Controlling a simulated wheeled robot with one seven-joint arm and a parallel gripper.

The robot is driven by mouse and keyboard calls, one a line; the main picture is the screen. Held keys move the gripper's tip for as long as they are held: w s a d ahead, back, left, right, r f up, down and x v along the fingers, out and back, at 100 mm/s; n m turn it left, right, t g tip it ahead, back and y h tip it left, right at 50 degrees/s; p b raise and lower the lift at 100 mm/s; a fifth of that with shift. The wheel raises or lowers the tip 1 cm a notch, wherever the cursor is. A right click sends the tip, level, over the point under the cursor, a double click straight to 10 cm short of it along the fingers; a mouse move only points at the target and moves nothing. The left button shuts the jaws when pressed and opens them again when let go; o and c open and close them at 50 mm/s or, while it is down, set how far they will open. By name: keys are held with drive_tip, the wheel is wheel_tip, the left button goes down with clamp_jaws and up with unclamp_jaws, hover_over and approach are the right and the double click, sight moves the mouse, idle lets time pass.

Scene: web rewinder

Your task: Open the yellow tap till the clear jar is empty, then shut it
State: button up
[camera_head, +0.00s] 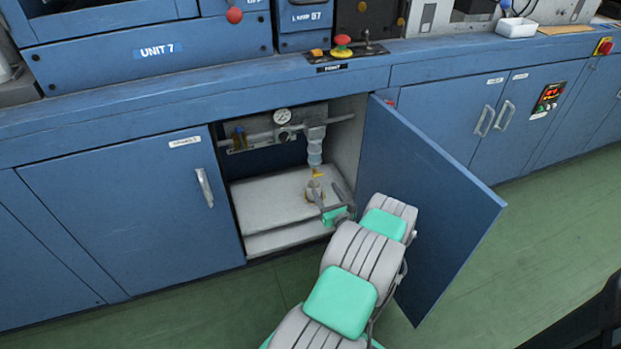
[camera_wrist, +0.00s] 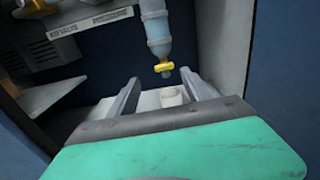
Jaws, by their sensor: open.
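The yellow tap (camera_wrist: 164,67) sits at the bottom of the clear jar (camera_wrist: 157,28), which hangs upright inside the open cabinet. In the head view the jar (camera_head: 315,150) is below a grey unit on a pipe, with the yellow tap (camera_head: 318,173) under it. The jar looks bluish; I cannot tell its liquid level. My gripper (camera_wrist: 166,92) is open and empty, its fingers pointing into the cabinet, apart from the tap and lower than it. In the head view my gripper (camera_head: 331,197) is in the cabinet opening. A small pale cup (camera_wrist: 171,97) stands below the tap, seen between the fingers.
The blue cabinet door (camera_head: 425,190) stands open to the right of my arm. A closed door (camera_head: 130,215) is at left.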

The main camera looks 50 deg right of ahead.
sight(318, 176)
drive_tip(key=shift+m, duration=0.3)
drive_tip(key=b+x, duration=0.1)
drive_tip(key=x, duration=0.2)
drive_tip(key=b+x, duration=0.1)
drive_tip(key=x, duration=0.3)
drive_tip(key=shift+d+f, duration=0.2)
drive_tip(key=shift+d, duration=0.15)
drive_tip(key=shift+c, duration=0.4)
clamp_jaws()
